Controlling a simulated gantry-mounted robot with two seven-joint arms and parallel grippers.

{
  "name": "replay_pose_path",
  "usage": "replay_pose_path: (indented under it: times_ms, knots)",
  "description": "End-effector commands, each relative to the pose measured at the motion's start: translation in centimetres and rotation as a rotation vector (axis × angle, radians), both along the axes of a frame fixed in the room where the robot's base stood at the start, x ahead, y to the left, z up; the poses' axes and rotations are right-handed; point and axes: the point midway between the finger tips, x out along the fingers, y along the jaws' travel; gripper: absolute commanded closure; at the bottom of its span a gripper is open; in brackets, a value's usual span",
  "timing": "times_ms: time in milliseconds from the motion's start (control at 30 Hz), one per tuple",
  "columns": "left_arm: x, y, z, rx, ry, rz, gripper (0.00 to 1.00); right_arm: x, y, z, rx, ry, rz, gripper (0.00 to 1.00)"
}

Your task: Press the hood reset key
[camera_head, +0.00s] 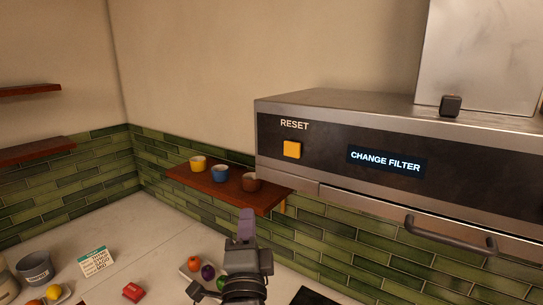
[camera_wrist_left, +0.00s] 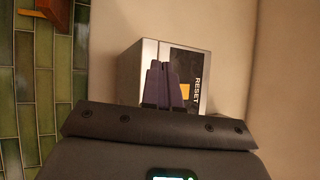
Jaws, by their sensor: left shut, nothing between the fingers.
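The hood (camera_head: 330,108) is a steel unit with a black front panel on the right of the head view. Its reset key (camera_head: 291,149) is a yellow-orange square under the word RESET. A display (camera_head: 385,161) on the panel reads CHANGE FILTER. My left gripper (camera_head: 246,214) is shut and empty, below and to the left of the key, apart from it in the picture. In the left wrist view, the shut fingers (camera_wrist_left: 166,84) point toward the hood (camera_wrist_left: 148,58) and partly cover the key (camera_wrist_left: 186,91). My right gripper is not in view.
A wooden shelf (camera_head: 272,200) with a yellow cup (camera_head: 198,164), a blue cup (camera_head: 220,173) and a brown cup (camera_head: 251,182) is behind my left gripper. An oven-style handle (camera_head: 450,236) sticks out below the panel. The counter (camera_head: 150,260) holds several small items. The space before the key looks clear.

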Motion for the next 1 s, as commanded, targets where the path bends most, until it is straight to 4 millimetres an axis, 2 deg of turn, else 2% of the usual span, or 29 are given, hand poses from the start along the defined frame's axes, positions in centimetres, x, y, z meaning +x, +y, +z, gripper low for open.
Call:
replay_pose_path:
  times_ms: [33,100,200,400,600,1000]
  knots:
    - [-0.4,-0.6,1.9,0.008,-0.046,-0.009,1.0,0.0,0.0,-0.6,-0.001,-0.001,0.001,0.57]
    - [-0.9,-1.1,4.2,0.014,-0.093,-0.016,1.0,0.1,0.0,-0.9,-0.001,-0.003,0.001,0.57]
    - [-1.7,-1.5,6.9,0.017,-0.147,-0.022,1.0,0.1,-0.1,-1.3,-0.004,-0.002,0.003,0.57]
    - [-2.6,-1.5,10.2,0.017,-0.212,-0.022,1.0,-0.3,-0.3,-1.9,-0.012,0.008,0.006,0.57]
    - [-2.9,-1.5,11.2,0.017,-0.231,-0.021,1.0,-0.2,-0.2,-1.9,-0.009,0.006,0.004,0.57]
    - [-2.8,-1.6,11.2,0.017,-0.23,-0.021,1.0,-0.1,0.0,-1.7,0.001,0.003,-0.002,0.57]
